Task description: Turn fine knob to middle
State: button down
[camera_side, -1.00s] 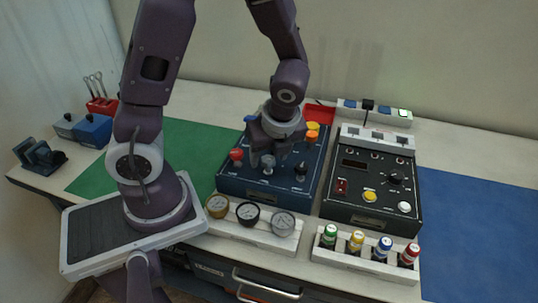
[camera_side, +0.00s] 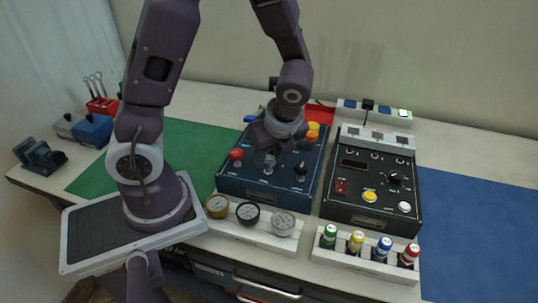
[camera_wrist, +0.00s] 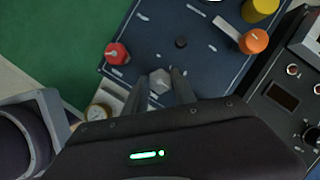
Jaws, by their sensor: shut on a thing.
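The blue panel (camera_side: 232,186) stands mid-bench with a front row of knobs. A grey knob (camera_wrist: 160,80) sits in the middle of that row, between a red knob (camera_side: 236,154) and a black knob (camera_side: 301,169). I take the grey one as the fine knob, but its label is too small to read. My gripper (camera_wrist: 163,86) points down at it, with a finger on each side, shut on it. In the side view my gripper (camera_side: 267,154) covers much of the knob. Its pointer angle is hard to tell.
Yellow and orange knobs (camera_wrist: 254,41) stand at the panel's back right. A black control box (camera_side: 335,211) is close on the right. Gauges (camera_side: 248,213) and coloured bottles (camera_side: 384,246) line the front. A green mat (camera_side: 195,140) lies clear on the left.

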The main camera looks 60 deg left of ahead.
jog(key=n, duration=0.2)
jog(key=n+g, duration=0.1)
jog(key=n, duration=0.1)
jog(key=shift+w+g, duration=0.2)
jog(key=shift+g, duration=0.1)
jog(key=n+g+h, duration=0.1)
jog(key=n, duration=0.3)
jog(key=shift+w+a+n, duration=0.1)
jog(key=shift+n, duration=0.3)
jog(key=n, duration=0.2)
jog(key=n+g+h, duration=0.1)
jog(key=n, duration=0.1)
jog(key=shift+a+n+h, duration=0.1)
jog(key=shift+n+h, duration=0.2)
jog(key=shift+a+n+g+h, duration=0.15)
jog(key=shift+n+h, duration=0.25)
jog(key=shift+n, duration=0.7)
jog(key=shift+d+n+g+h, duration=0.1)
jog(key=shift+n+g+h, duration=0.25)
jog(key=shift+n, duration=0.75)
jog(key=c, duration=1)
grip_release()
jog(key=shift+c, duration=0.2)
